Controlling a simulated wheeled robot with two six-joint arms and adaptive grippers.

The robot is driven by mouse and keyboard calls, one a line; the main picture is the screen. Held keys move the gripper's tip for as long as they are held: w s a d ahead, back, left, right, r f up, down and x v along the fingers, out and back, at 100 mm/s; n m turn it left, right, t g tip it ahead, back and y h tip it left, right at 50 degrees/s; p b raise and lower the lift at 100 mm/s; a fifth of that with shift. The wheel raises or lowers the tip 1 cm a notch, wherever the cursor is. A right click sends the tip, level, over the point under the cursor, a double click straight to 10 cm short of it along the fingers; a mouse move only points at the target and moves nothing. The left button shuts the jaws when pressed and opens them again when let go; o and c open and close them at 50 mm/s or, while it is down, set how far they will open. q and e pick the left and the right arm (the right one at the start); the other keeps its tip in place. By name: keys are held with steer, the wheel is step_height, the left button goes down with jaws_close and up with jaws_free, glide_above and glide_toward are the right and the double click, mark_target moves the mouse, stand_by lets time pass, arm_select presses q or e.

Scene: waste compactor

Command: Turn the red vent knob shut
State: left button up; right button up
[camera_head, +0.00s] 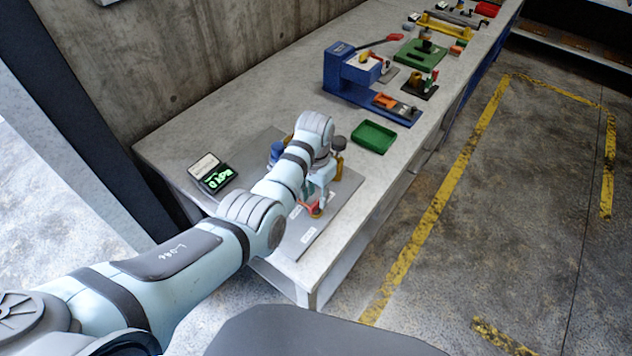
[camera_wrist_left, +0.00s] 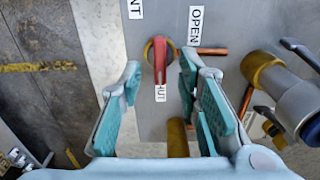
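The red vent knob (camera_wrist_left: 157,58) is a narrow red handle on a round brass base, on a grey panel (camera_wrist_left: 225,85). Its long end points down in the left wrist view, against a label reading "HUT" (camera_wrist_left: 160,93), with the first letter hidden. The "OPEN" label (camera_wrist_left: 196,25) is up and right of it. My left gripper (camera_wrist_left: 160,68) is open, with teal-padded fingers spread either side of the knob's line; I cannot tell whether either touches it. In the head view, my left gripper (camera_head: 321,192) reaches down over the red knob (camera_head: 316,210). My right gripper is not in view.
Brass and grey pipe fittings (camera_wrist_left: 265,75) stand right of the knob. A green tray (camera_head: 373,137) and a blue press-like device (camera_head: 352,75) are farther along the bench. The bench's front edge is close by.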

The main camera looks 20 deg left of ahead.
mark_target(316, 202)
arm_select(q)
step_height(316, 202, up, 10)
steer(key=shift+f, duration=0.2)
